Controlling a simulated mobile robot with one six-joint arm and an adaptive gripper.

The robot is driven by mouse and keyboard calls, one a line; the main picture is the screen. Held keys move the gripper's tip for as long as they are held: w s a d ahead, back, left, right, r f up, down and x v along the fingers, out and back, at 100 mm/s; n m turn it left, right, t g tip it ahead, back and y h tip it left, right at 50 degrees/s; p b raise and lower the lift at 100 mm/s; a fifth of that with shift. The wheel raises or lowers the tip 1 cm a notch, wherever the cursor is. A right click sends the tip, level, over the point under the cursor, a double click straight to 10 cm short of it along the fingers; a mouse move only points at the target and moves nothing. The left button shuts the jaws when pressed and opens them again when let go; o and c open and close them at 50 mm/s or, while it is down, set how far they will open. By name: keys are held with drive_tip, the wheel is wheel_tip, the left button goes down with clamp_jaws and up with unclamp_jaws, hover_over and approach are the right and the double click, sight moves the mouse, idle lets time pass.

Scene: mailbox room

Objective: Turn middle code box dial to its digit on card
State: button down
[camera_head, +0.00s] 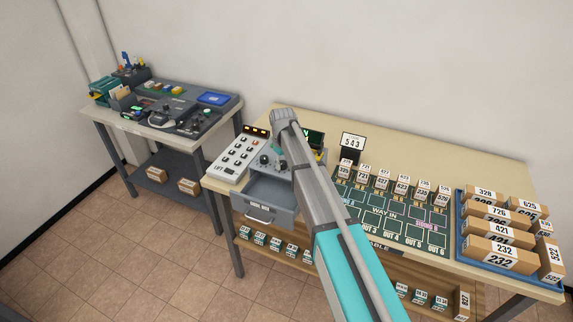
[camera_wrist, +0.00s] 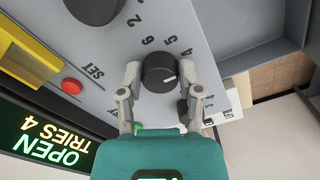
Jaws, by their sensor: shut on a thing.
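The card (camera_head: 352,142) stands on the table right of the code box and reads 543. The grey code box (camera_head: 269,160) is partly hidden by my arm in the head view. In the wrist view, my gripper (camera_wrist: 160,68) is shut around a black dial (camera_wrist: 159,74), one finger on each side. This middle dial has a white pointer line directed toward the right of the picture; digits 2, 6 and 5 show around it. A second dial (camera_wrist: 95,6) shows at the top edge, and a third dark knob is mostly hidden behind the right finger.
In the wrist view, a green display (camera_wrist: 45,137) reads OPEN TRIES 4, beside a red button (camera_wrist: 72,86) and SET label. A grey drawer (camera_head: 264,208) is under the box. A white keypad panel (camera_head: 239,153) stands left; a blue tray (camera_head: 463,247) of parcels sits far right.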

drive_tip(key=shift+a+n, duration=0.2)
drive_tip(key=shift+n, duration=1.5)
drive_tip(key=shift+s, duration=0.1)
drive_tip(key=shift+c, duration=1.4)
unclamp_jaws()
drive_tip(key=shift+a+f, duration=0.1)
